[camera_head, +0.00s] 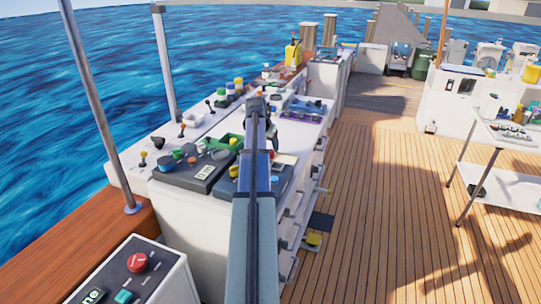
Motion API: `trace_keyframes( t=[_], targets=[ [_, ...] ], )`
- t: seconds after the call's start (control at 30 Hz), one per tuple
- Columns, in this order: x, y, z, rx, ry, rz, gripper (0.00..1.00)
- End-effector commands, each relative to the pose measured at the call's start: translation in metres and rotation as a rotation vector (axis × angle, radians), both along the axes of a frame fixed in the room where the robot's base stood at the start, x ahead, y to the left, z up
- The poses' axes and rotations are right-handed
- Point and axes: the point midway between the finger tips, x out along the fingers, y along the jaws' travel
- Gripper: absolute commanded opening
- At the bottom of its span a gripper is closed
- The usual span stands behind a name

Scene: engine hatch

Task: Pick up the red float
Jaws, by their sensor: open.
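I cannot make out a red float for certain. Small red items show among the clutter on the white console (215,155), such as a red piece (191,160) on a dark panel, but they are too small to identify. A large red knob (137,262) sits on a grey control box at the lower left. My arm reaches from the bottom centre over the console. My gripper (271,132) is at its far end, dark and small, above the console top. It is open, and I see nothing held in it. My arm hides part of the console behind it.
Dark control panels (195,170), levers and a green tray (226,143) crowd the console. A yellow container (293,52) stands farther back. A metal rail post (100,110) rises at left. A white shelf table (505,155) stands right. The wooden deck (375,215) between is largely clear.

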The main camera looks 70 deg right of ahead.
Motion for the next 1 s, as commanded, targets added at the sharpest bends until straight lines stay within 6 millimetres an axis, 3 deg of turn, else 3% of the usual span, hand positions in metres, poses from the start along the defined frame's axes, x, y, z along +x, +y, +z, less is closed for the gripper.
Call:
trace_keyframes(
  t=[0.3, 0.6, 1.0],
  targets=[
    [-0.004, -0.014, -0.037, 0.001, 0.000, 0.000, 0.68],
    [-0.005, -0.015, -0.041, 0.000, 0.000, 0.000, 0.67],
    [-0.005, -0.015, -0.041, 0.000, 0.000, 0.000, 0.28]
  ],
)
